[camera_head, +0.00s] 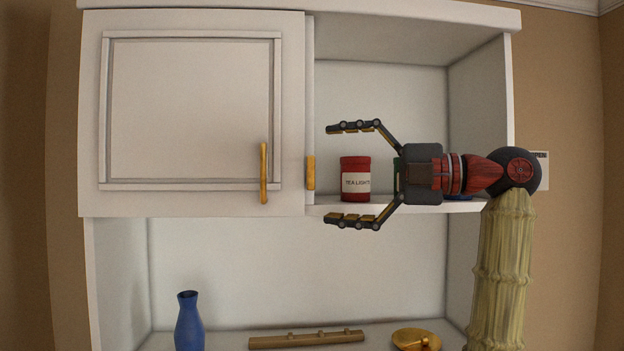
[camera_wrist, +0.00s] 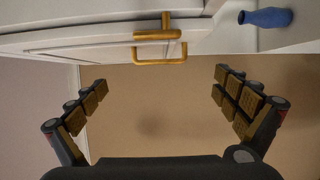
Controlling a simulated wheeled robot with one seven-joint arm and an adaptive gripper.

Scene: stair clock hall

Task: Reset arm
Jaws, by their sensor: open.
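My gripper (camera_head: 329,174) is open and empty, its two fingers spread wide, one above the other in the head view. It points left in front of the open right half of a white wall cabinet. A red "TEA LIGHTS" tin (camera_head: 356,180) stands upright on the shelf (camera_head: 330,209) and shows between the fingers, which do not close on it. The wrist view shows my gripper (camera_wrist: 162,80) with both fingers apart, and the brass handles (camera_wrist: 160,60) beyond them.
The left cabinet door (camera_head: 190,110) has a brass handle (camera_head: 263,175). Below are a blue vase (camera_head: 188,322), a wooden strip with pegs (camera_head: 306,339) and a brass dish (camera_head: 415,340). A green thing (camera_head: 398,177) and a blue thing are mostly hidden behind my gripper.

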